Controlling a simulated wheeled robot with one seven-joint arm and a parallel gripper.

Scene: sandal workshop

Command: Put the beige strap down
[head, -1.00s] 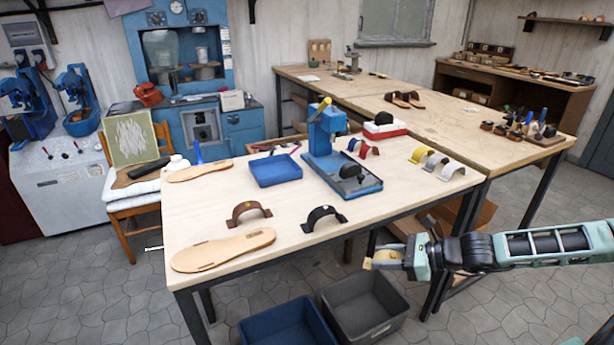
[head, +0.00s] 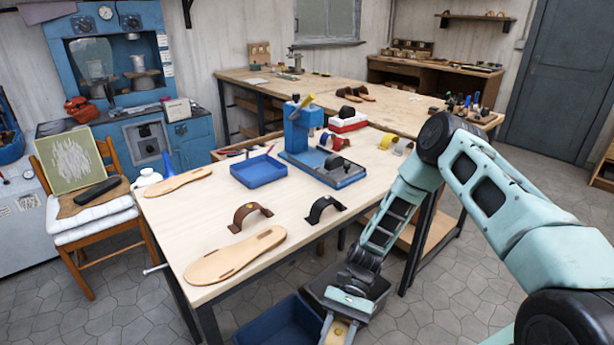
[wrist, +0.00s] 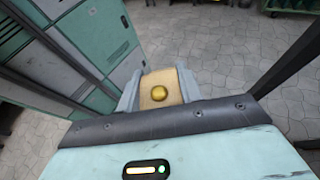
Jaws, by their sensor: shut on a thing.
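The beige strap (wrist: 160,88), with a round gold stud, is held between the two fingers of my gripper (wrist: 160,84) in the wrist view. In the head view my gripper (head: 339,336) is at the bottom edge, pointing down, with a bit of the strap (head: 340,328) showing between its fingers. The strap is in the air in front of the workbench, beside the floor crates in the picture. Its lower part is cut off by the frame.
The workbench (head: 165,208) holds sole pieces (head: 235,256), a brown strap (head: 250,214), a black strap (head: 324,208), a blue tray (head: 258,172) and a blue press (head: 300,130). A blue crate (head: 262,326) and a grey crate (head: 377,310) stand below its front edge.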

